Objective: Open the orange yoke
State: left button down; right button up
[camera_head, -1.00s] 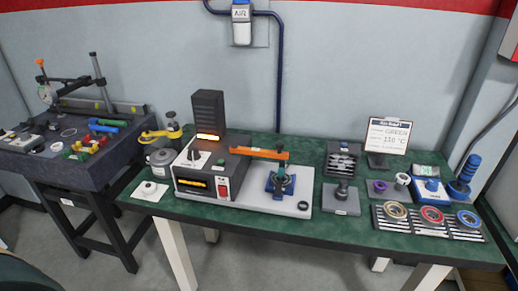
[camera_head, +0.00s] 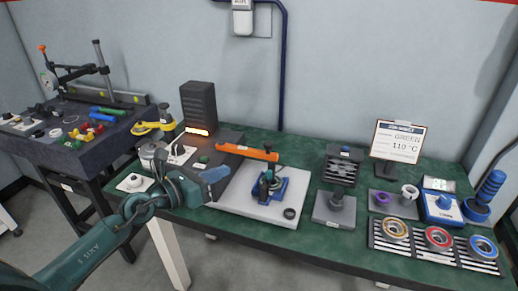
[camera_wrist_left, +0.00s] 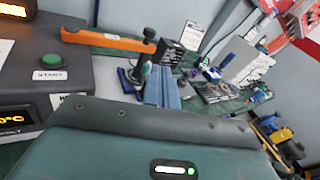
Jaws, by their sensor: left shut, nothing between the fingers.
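The orange yoke (camera_head: 247,152) is a flat bar lying level above the white base plate (camera_head: 248,210), reaching from the dark machine box to above the blue fixture (camera_head: 271,188). It also shows in the left wrist view (camera_wrist_left: 108,41), at upper left, with its right end near the blue fixture's post. My left gripper (camera_head: 222,174) is shut and empty. It is in front of the dark box, below and left of the yoke and apart from it. In the left wrist view its blue fingers (camera_wrist_left: 161,87) point toward the fixture. My right gripper is not in view.
The machine box with its START button (camera_wrist_left: 51,62) stands beside my left gripper. A black tower (camera_head: 198,107) with a glowing strip rises behind. A dark press block (camera_head: 335,207), a sign (camera_head: 398,141) and coloured rings (camera_head: 438,238) stand right. Space above the plate's front is clear.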

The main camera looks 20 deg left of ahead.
pick_arm(q)
jog(key=w+a+m, duration=0.1)
jog(key=m, duration=0.1)
send_near(264, 146)
jog(key=shift+y, duration=0.4)
jog(key=x, duration=0.6)
jog(key=shift+d+r, duration=0.25)
jog(key=shift+d, duration=0.15)
jog(key=shift+w+d, duration=0.15)
jog(key=shift+w, duration=0.05)
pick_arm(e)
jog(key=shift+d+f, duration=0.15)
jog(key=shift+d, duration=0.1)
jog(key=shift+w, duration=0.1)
pick_arm(q)
jog(key=shift+w, duration=0.15)
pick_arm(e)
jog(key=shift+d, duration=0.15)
